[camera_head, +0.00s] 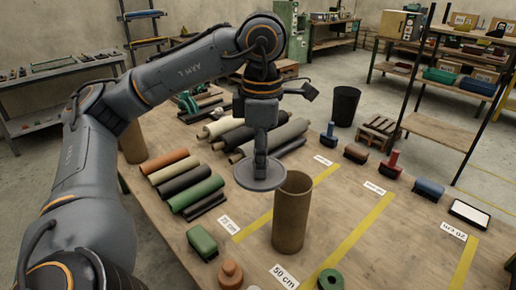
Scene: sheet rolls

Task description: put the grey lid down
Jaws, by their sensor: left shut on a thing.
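My left gripper (261,155) comes down from above and is shut on the grey lid (248,178). The lid is a flat round disc with a raised handle, and the fingers are at that handle. It is roughly level, just left of the open top of an upright brown tube (291,218). The tube's rim overlaps the lid's right edge in the picture; I cannot tell whether they touch. My right gripper is not in view.
The wooden table (330,245) has yellow strips and a "50 cm" label (284,276). Coloured rolls (180,180) lie to the left, dark and beige rolls (240,135) behind. A green block (202,242) and an orange knobbed piece (230,273) stand in front. Several brushes (390,165) line the right.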

